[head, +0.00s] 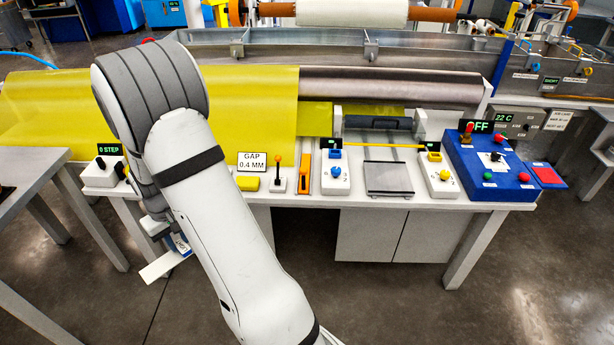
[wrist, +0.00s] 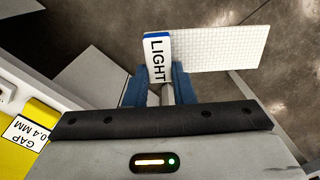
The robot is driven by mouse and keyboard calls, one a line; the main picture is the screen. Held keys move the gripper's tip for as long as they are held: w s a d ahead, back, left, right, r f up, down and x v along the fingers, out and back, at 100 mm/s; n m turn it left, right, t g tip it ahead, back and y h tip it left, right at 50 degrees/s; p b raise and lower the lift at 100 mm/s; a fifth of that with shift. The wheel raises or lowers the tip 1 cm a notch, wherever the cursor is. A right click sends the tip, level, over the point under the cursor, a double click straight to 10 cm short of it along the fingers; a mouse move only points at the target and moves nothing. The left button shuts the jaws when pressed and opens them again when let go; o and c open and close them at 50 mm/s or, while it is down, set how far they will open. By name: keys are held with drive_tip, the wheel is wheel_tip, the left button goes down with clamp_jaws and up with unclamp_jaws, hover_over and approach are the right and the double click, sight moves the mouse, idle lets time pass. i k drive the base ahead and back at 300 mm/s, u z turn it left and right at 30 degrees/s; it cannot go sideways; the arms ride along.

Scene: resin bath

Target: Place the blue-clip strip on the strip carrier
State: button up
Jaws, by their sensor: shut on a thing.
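The blue-clip strip is in my gripper. In the wrist view its blue-and-white clip (wrist: 157,57), marked LIGHT, sits between the fingertips of my gripper (wrist: 162,84), and the pale gridded strip (wrist: 222,48) sticks out to the right. In the head view my gripper (head: 168,236) is low at the left, in front of the bench, with the clip (head: 181,246) and white strip (head: 158,267) hanging over the floor. A grey flat plate (head: 388,179) lies on the bench between two small control boxes; I cannot tell whether it is the strip carrier.
The white bench (head: 300,198) carries a GAP 0.4 MM sign (head: 252,161), an orange-topped lever (head: 278,175), a blue control box (head: 488,168) and yellow film (head: 250,100). A grey table (head: 25,165) stands at left. Open floor lies in front.

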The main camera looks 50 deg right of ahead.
sight(389, 175)
drive_tip(key=z, duration=0.1)
drive_tip(key=i, duration=0.25)
drive_tip(key=z, duration=2.2)
drive_tip(key=k, duration=0.35)
drive_tip(key=z, duration=0.45)
drive_tip(key=i, duration=1.4)
drive_tip(key=u, duration=0.4)
